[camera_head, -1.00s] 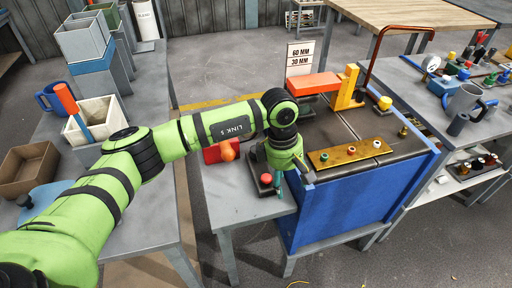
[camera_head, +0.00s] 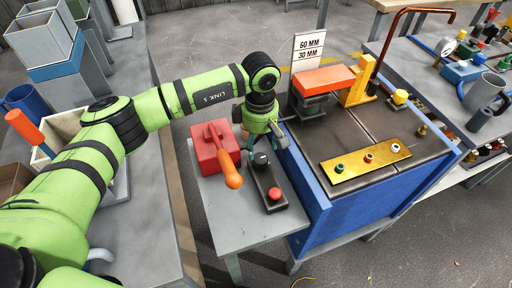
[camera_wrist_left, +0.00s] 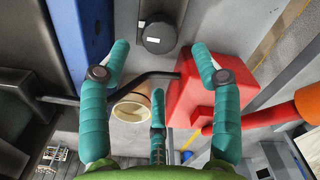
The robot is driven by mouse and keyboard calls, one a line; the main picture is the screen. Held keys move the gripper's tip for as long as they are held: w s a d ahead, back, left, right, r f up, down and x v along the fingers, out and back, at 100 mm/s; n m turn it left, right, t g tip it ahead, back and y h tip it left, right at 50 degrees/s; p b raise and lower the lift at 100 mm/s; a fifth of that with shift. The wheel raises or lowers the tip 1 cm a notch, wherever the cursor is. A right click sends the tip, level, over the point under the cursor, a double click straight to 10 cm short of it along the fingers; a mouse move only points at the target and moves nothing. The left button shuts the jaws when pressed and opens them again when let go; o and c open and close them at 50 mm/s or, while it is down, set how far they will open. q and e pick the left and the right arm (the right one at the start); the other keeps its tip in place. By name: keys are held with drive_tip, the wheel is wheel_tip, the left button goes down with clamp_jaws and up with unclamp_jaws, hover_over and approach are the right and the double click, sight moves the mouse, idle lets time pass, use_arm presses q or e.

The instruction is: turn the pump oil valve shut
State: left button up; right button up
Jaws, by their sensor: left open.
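A red box (camera_head: 204,154) with a red lever and an orange grip (camera_head: 232,181) stands on the small grey side table. To its right is a dark base (camera_head: 267,187) with a black round knob (camera_head: 261,160) and a red button (camera_head: 275,194). Which part is the pump oil valve is not certain. My left gripper (camera_head: 266,138) is just behind and above the black knob. In the left wrist view its teal fingers are spread and empty. The knob (camera_wrist_left: 159,38) lies ahead between them, and the red box (camera_wrist_left: 207,92) is close by the right finger. My right gripper is out of view.
A blue-sided bench (camera_head: 370,190) with a brass plate (camera_head: 366,163) and an orange block (camera_head: 323,79) stands right of the side table. A dark rod (camera_wrist_left: 145,79) and a tan cup-like part (camera_wrist_left: 131,108) cross the wrist view. The side table's front (camera_head: 235,225) is clear.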

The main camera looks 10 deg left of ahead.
sight(260, 157)
use_arm(q)
drive_tip(key=f, duration=0.4)
drive_tip(key=shift+s+d+f, duration=0.2)
drive_tip(key=shift+s+f, duration=0.1)
drive_tip(key=shift+f, duration=0.1)
drive_tip(key=shift+f+p, duration=0.3)
drive_tip(key=shift+f, duration=0.1)
drive_tip(key=c, duration=0.9)
drive_tip(key=shift+w+a, duration=0.1)
drive_tip(key=shift+c, duration=1.2)
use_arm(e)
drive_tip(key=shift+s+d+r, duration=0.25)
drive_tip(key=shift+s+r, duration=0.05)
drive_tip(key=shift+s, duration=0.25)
